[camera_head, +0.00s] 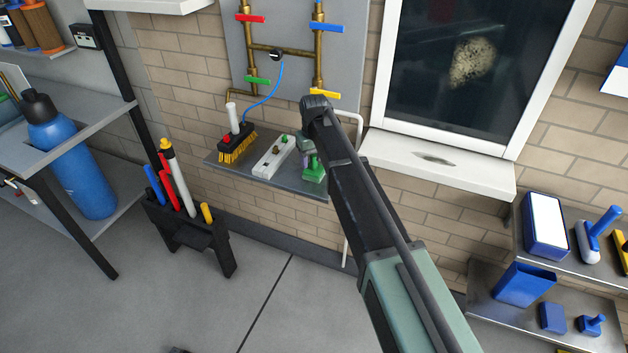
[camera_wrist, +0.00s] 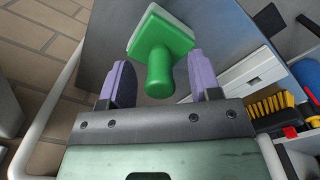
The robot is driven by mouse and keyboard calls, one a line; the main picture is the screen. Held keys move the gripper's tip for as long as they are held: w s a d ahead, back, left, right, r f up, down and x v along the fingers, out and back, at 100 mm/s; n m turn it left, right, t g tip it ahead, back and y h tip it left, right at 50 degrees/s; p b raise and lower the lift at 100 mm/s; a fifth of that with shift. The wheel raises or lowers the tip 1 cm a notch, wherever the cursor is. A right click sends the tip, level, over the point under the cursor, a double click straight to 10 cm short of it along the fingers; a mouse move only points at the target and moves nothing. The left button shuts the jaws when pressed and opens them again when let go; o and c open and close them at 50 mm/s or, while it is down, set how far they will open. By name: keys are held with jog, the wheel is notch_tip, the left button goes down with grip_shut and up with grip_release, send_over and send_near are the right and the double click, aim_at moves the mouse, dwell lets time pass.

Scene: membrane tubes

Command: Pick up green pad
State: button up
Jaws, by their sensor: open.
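The green pad (camera_head: 314,174) sits near the right end of the small grey wall shelf (camera_head: 222,163). It has a green block with a pale face and a round green handle. In the wrist view the green pad (camera_wrist: 162,42) is straight ahead, its handle pointing back toward my gripper (camera_wrist: 160,78). The two purple fingers are apart, one on each side of the handle, with visible gaps and nothing held. In the head view my arm comes in from the lower right and hides most of my gripper beside the pad.
A white box with buttons (camera_head: 274,157) and a yellow-bristled brush (camera_head: 237,146) share the shelf left of the pad. Pipes with coloured valve handles (camera_head: 326,28) rise behind. A window ledge (camera_head: 440,168) juts out on the right. A black tool holder (camera_head: 190,232) stands lower left.

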jog(key=shift+f, duration=0.4)
jog(key=c, duration=1)
notch_tip(320, 180, up, 20)
jog(key=p, duration=2)
jog(key=shift+r+p, duration=0.1)
jog(key=shift+p, duration=0.2)
